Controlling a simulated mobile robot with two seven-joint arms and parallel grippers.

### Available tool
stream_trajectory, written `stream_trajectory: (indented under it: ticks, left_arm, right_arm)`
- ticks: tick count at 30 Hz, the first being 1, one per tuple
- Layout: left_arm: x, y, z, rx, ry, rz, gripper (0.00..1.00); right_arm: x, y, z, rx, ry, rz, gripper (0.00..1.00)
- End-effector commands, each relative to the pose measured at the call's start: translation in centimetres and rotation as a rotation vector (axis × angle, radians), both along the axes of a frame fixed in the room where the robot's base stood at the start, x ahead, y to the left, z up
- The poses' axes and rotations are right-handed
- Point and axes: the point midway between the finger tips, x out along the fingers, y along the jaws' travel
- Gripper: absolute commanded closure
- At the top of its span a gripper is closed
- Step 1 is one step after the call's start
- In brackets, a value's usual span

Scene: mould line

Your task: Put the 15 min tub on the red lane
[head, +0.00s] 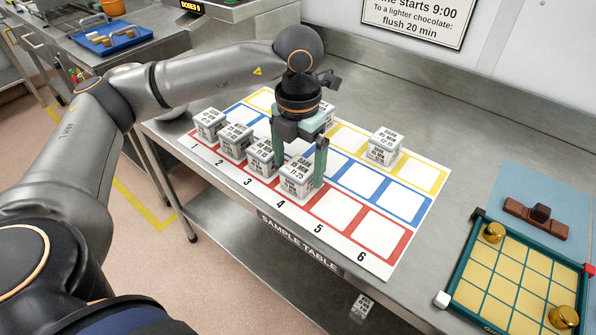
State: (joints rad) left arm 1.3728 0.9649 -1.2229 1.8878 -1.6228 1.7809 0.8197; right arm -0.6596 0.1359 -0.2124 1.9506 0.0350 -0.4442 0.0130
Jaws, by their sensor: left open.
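The sample mat has a red lane (333,210) along its front, with a blue lane (361,181) and a yellow lane (412,173) behind. White labelled tubs stand in red columns 1 (208,124), 2 (236,142), 3 (261,158) and 4 (297,181). Another tub (383,148) stands in the yellow lane at the right; one more is partly hidden behind my left gripper (299,168). The label minutes are too small to tell which is the 15 min tub. My left gripper is open, pointing down, its fingers either side of the column 4 tub. My right gripper is out of view.
Red columns 5 and 6 are empty. A green-framed grid tray (482,273) with gold pieces and a blue mat (552,190) with a brown item lie at the right. A small labelled cube (362,306) shows below the table edge. A wall sign (417,18) hangs behind.

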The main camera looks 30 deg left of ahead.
Motion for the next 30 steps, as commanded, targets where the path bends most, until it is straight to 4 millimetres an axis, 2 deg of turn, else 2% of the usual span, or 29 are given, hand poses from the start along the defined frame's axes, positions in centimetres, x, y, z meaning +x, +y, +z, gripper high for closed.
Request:
stream_trajectory:
  ticks: [1, 6, 12, 18, 30]
  left_arm:
    - [0.1, -0.1, 1.3, -0.002, -0.005, 0.000, 0.00]
    - [0.1, -0.1, 5.1, -0.002, -0.004, 0.000, 0.00]
    - [0.1, 0.0, 8.1, -0.001, -0.001, 0.000, 0.00]
    - [0.0, 0.0, 9.1, 0.000, 0.000, -0.001, 0.00]
    - [0.0, 0.0, 9.1, 0.000, 0.000, -0.001, 0.00]
  right_arm:
    - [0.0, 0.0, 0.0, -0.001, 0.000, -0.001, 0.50]
    - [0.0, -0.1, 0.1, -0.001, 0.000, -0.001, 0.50]
    - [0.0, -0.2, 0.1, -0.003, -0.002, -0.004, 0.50]
    - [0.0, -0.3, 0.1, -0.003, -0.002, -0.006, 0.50]
    - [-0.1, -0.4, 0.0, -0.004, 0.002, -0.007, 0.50]
